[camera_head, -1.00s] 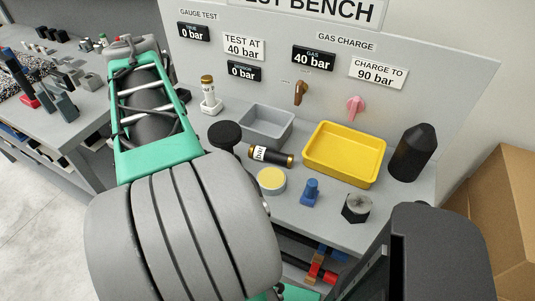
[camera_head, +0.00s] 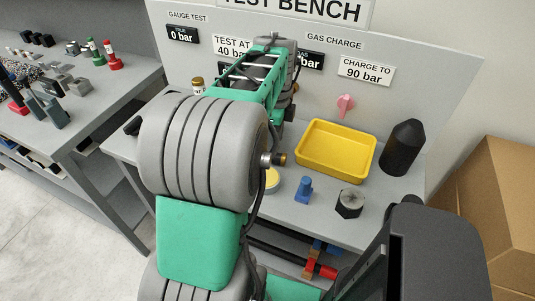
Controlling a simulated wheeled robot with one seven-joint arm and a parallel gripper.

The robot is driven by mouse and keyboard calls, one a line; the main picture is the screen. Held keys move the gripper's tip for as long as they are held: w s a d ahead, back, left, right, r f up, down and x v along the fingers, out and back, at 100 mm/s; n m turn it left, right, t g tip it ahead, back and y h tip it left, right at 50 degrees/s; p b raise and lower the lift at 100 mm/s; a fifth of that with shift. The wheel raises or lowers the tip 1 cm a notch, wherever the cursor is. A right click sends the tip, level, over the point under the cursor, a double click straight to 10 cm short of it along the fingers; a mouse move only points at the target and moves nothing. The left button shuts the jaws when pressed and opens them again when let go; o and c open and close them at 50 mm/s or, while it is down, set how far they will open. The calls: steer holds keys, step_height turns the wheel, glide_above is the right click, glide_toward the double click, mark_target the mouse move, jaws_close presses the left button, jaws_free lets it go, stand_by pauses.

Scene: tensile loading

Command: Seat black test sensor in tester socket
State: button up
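A black cylinder with gold ends, which may be the test sensor, is almost wholly hidden behind my arm; only a gold-and-dark end (camera_head: 279,159) shows at the right of my arm's large grey joint. A gold-topped fitting (camera_head: 197,85) shows above my arm at the left, under the gauge test panel; its lower part is hidden. I cannot tell which part is the tester socket. My forearm reaches over the back of the bench and hides my gripper, so I cannot see its fingers or anything they hold.
A yellow tray (camera_head: 301,157) sits right of my arm, with a dark pointed cylinder (camera_head: 402,148) beside it. A blue part (camera_head: 304,189) and a dark hex-shaped block (camera_head: 349,203) stand in front. A pink valve handle (camera_head: 345,103) is on the back panel. A side table (camera_head: 90,122) stands left.

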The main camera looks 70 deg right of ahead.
step_height(320, 180, down, 6)
steer(key=shift+s+r+p, duration=0.1)
steer(key=shift+r+p, duration=0.05)
steer(key=shift+p, duration=0.2)
jaws_close()
